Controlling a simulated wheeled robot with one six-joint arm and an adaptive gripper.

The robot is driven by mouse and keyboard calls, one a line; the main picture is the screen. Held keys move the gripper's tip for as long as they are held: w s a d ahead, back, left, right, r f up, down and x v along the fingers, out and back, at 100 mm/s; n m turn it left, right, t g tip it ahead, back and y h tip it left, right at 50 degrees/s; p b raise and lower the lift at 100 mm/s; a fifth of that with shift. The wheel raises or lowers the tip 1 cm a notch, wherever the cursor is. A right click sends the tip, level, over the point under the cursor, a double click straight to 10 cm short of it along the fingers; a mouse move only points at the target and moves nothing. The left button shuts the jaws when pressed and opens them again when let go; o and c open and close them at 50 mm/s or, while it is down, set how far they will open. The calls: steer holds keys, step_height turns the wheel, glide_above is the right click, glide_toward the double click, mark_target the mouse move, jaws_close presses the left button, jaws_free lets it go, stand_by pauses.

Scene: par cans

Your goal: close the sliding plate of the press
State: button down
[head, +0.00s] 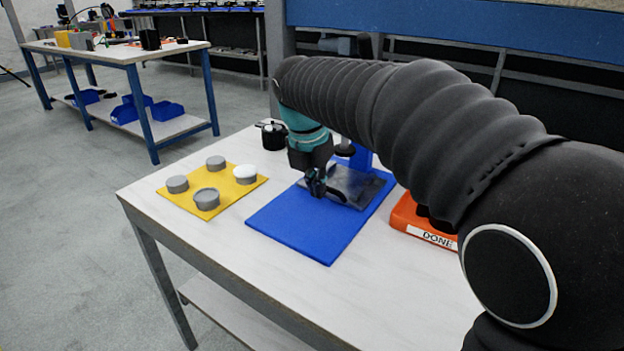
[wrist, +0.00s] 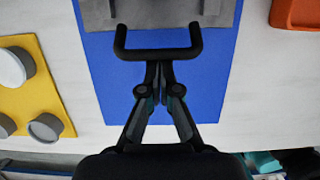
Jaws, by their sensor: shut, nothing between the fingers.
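The press has a blue base (head: 315,228) and a blue upright (head: 361,157), mostly hidden behind my arm. Its grey sliding plate (head: 362,185) lies on the base; its front part shows at the top of the wrist view (wrist: 186,14). A black U-shaped handle (wrist: 160,53) sticks out from the plate's front edge. My gripper (head: 317,188) is over the blue base at the handle. In the wrist view my gripper (wrist: 158,68) is shut and empty, its fingertips at the middle of the handle bar. I cannot tell whether they touch it.
A yellow mat (head: 222,183) with several round cans stands left of the press. A black lidded pot (head: 273,135) is behind it. An orange tray (head: 412,218) marked DONE is on the right, partly behind my arm. The table's front strip is clear.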

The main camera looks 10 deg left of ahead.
steer(key=shift+w+d, duration=0.1)
steer(key=shift+w, duration=0.2)
steer(key=shift+s, duration=0.15)
